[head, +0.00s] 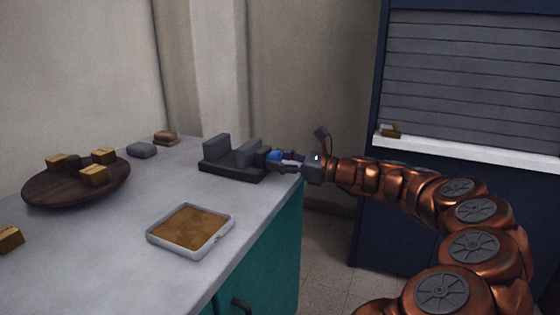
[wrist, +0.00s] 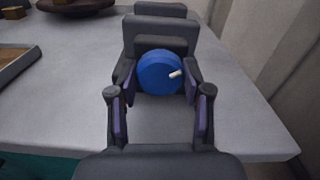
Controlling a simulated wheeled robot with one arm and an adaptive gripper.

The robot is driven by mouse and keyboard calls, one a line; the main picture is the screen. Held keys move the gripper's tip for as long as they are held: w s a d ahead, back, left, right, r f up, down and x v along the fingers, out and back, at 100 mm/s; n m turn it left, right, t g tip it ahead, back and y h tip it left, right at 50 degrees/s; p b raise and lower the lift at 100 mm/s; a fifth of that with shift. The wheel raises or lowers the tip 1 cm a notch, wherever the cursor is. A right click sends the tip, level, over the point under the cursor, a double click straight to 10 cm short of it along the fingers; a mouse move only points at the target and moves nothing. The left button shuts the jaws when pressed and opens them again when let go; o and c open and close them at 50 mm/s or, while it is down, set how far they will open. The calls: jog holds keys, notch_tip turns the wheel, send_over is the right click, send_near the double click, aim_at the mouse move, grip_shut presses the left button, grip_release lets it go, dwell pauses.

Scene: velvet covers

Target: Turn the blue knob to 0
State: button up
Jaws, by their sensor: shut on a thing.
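The blue knob (wrist: 155,72) is a round disc on the front of a dark grey device in the wrist view. A short white marker (wrist: 175,74) on its face points right and slightly up. No numbers or scale can be made out. In the head view the knob (head: 273,156) is a small blue patch, partly hidden by my gripper (head: 279,160). My gripper's two dark fingers are shut on the knob, one on each side. The dark grey device (head: 232,164), with upright plates, sits at the counter's right edge.
A white-rimmed tray (head: 160,244) lies on the grey counter (head: 120,275). A round brown board (head: 50,193) with several blocks is at left. A grey lump (head: 142,150) and brown pieces (head: 165,138) lie behind. A dark blue shuttered unit (head: 460,75) stands at right.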

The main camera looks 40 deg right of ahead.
jog(key=shift+r+n+p, duration=0.1)
jog(key=shift+n+p, duration=0.25)
jog(key=shift+n, duration=0.75)
jog(key=n, duration=0.2)
jog(key=shift+n, duration=0.3)
jog(key=n+b, duration=0.1)
jog(key=n, duration=0.2)
jog(key=shift+f+b, duration=0.25)
jog(key=shift+b, duration=0.15)
jog(key=shift+r+n+b, duration=0.15)
jog(key=shift+n+b, duration=0.75)
jog(key=shift+n, duration=0.7)
jog(key=o, duration=1.2)
jog(key=shift+c, duration=0.2)
